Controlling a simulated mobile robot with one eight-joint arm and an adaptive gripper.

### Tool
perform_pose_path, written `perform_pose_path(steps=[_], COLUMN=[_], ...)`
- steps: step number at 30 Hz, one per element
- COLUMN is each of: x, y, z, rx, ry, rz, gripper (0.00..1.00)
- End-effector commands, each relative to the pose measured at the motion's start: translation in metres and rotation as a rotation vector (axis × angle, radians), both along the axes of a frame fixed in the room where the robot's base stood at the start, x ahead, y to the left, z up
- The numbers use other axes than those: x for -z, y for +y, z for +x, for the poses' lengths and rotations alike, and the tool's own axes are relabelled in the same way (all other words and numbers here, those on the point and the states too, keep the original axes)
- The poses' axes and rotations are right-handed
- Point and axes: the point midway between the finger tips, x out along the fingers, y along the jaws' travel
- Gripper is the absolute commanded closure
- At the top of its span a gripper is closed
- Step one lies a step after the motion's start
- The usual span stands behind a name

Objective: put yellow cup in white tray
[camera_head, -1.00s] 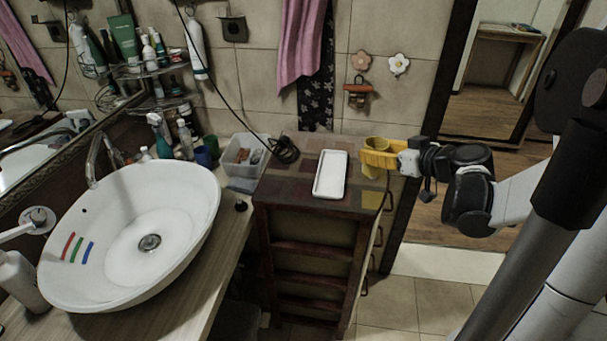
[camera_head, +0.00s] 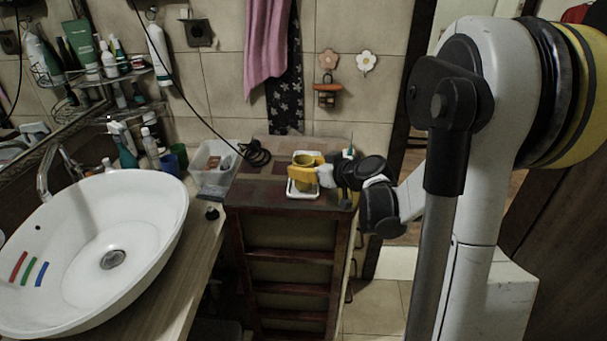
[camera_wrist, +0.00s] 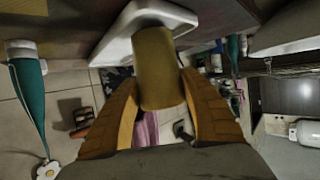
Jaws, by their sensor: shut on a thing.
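My gripper (camera_head: 305,171), with yellow fingers, is shut on the yellow cup (camera_head: 304,160). The cup is upright in the head view, over the white tray (camera_head: 303,195). In the wrist view the cup (camera_wrist: 157,60) sits between the two fingers, and its far end overlaps the white tray (camera_wrist: 118,48). I cannot tell whether the cup touches the tray. The tray lies on top of the dark wooden cabinet (camera_head: 255,191), partly hidden by the cup and my gripper.
A clear bin (camera_head: 208,181) and a coiled black cable (camera_head: 256,153) are left of the tray. The white basin (camera_head: 75,235) stands further left, with bottles behind it. The tiled wall (camera_head: 225,95) rises behind the cabinet.

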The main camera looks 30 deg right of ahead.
Motion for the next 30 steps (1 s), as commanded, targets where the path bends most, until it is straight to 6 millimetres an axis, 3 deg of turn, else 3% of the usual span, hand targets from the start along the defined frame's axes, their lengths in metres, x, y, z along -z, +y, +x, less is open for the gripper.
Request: perform_pose_path(steps=[1, 12, 13, 14, 15, 26, 30], x=[0.008, 0.011, 0.01, 0.01, 0.01, 0.004, -0.005], y=[0.0, 0.0, 0.0, 0.0, 0.0, 0.0, -0.005], z=[0.0, 0.0, 0.0, 0.0, 0.0, 0.0, -0.022], rx=[0.0, 0.0, 0.0, 0.0, 0.0, 0.0, 0.003], ry=[0.0, 0.0, 0.0, 0.0, 0.0, 0.0, 0.001], rz=[0.0, 0.0, 0.0, 0.0, 0.0, 0.0, 0.001], gripper=[0.76, 0.76, 0.43, 0.34, 0.31, 0.31, 0.31])
